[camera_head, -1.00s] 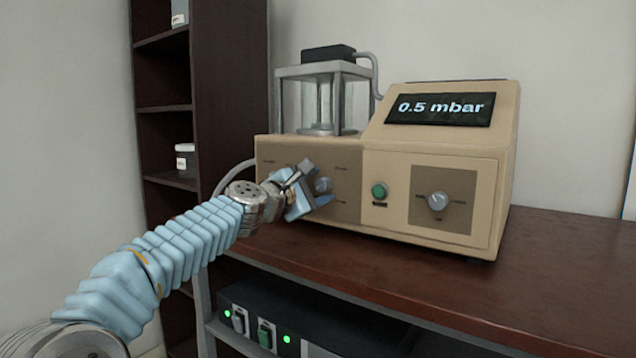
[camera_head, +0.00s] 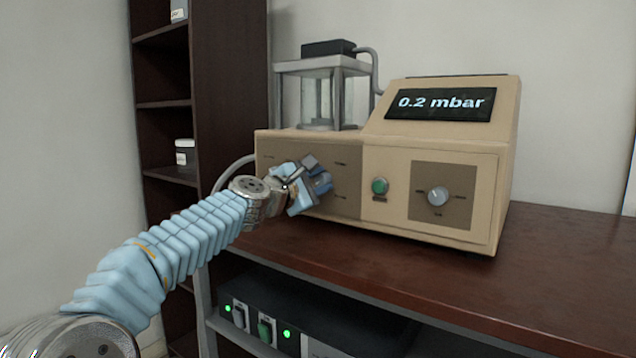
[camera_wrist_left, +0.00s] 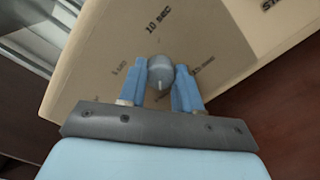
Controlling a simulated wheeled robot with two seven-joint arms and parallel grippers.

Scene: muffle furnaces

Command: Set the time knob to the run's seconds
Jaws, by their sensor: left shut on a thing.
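My left gripper (camera_head: 316,182) is at the left panel of the beige machine (camera_head: 478,150), shut on the time knob. In the left wrist view the grey round time knob (camera_wrist_left: 160,72) sits between the two blue fingers of the gripper (camera_wrist_left: 161,78). A pale pointer line on the knob faces the gripper's base. The panel (camera_wrist_left: 190,35) reads "10 sec" above the knob, with smaller labels left and right that are hard to read. In the head view the fingers mostly hide this knob. My right gripper is not in view.
The display (camera_head: 440,104) reads "0.2 mbar". A green button (camera_head: 379,187) and a second grey knob (camera_head: 438,197) are on the machine's front, right of my gripper. A glass chamber (camera_head: 322,95) stands on top. The brown table (camera_head: 540,260) is clear at the front right.

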